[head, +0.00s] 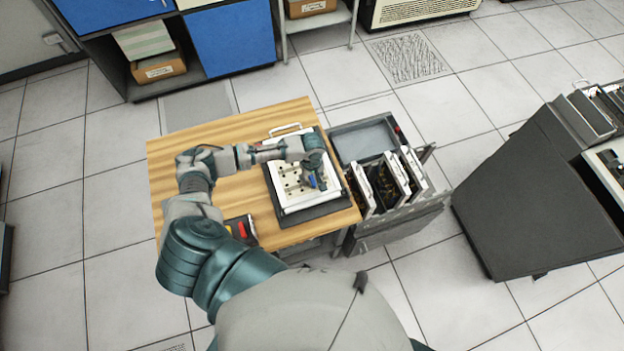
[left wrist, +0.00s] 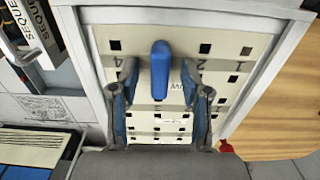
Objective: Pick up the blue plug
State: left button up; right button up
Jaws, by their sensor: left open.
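The blue plug (left wrist: 160,68) stands up from a pale panel (left wrist: 222,75) with rows of small square holes, in the left wrist view. My left gripper (left wrist: 158,75) is open, with one finger on each side of the plug and gaps between. In the head view the panel (head: 283,190) sits on the wooden table, and my left gripper (head: 318,182) is over its right part. The plug cannot be made out clearly from the gripper in the head view. My right gripper is not in view.
The wooden table (head: 180,155) has free room at its back left. A dark device with red and yellow marks (head: 241,228) lies near its front edge. An open cabinet with upright cards (head: 390,180) stands right of the table. A dark grey console (head: 530,195) stands farther right.

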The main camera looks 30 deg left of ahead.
aim_at(312, 177)
pick_arm(q)
grip_shut()
jog(key=shift+r, duration=0.55)
notch_tip(312, 177, up, 2)
jog(key=shift+r, duration=0.1)
jog(key=s+d+r, duration=0.1)
jog(key=s+d, duration=0.2)
jog(key=s, duration=0.4)
jog(key=s+d+r, duration=0.1)
jog(key=s+d, duration=0.2)
jog(key=s, duration=0.4)
jog(key=r+p, duration=0.4)
jog(key=p, duration=0.1)
jog(key=shift+s+d+r, duration=0.2)
jog(key=shift+s+r, duration=0.15)
jog(key=shift+r, duration=0.05)
